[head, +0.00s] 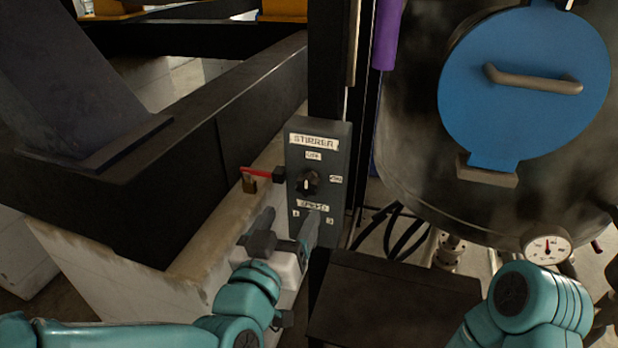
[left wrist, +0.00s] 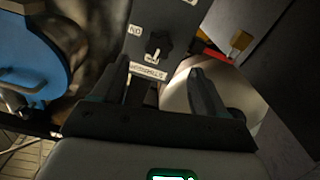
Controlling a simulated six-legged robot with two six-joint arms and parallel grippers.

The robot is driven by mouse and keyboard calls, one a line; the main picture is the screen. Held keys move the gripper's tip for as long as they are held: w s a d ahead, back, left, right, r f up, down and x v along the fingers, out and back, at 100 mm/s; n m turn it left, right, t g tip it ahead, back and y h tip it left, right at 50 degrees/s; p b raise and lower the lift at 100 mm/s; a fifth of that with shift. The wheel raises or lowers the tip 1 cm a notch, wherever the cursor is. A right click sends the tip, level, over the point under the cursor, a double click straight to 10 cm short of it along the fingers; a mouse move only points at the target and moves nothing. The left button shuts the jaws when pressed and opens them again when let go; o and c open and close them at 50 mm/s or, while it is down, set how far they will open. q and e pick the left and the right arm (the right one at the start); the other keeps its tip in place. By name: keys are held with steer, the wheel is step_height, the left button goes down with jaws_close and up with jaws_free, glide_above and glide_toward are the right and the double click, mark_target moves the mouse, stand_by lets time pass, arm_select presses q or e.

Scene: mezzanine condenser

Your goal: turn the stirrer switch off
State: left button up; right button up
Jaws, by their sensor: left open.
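The stirrer switch is a dark round knob (head: 308,182) on a grey panel (head: 335,145) headed "STIRRER". Small labels sit above it and to its right; in the left wrist view, the knob (left wrist: 157,47) has a label reading "ON" beside it.
A red bar with a brass padlock (head: 250,184) is just left of the panel. A dark tank with a blue hatch (head: 520,110) and a gauge (head: 547,250) stand right. A black beam (head: 240,100) and pale ledge (head: 200,265) are left. A dark box (head: 390,300) is below.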

mark_target(306, 189)
arm_select(q)
steer(key=p+x, duration=0.2)
steer(key=x, duration=0.8)
steer(key=shift+w, duration=0.1)
steer(key=c, duration=1.1)
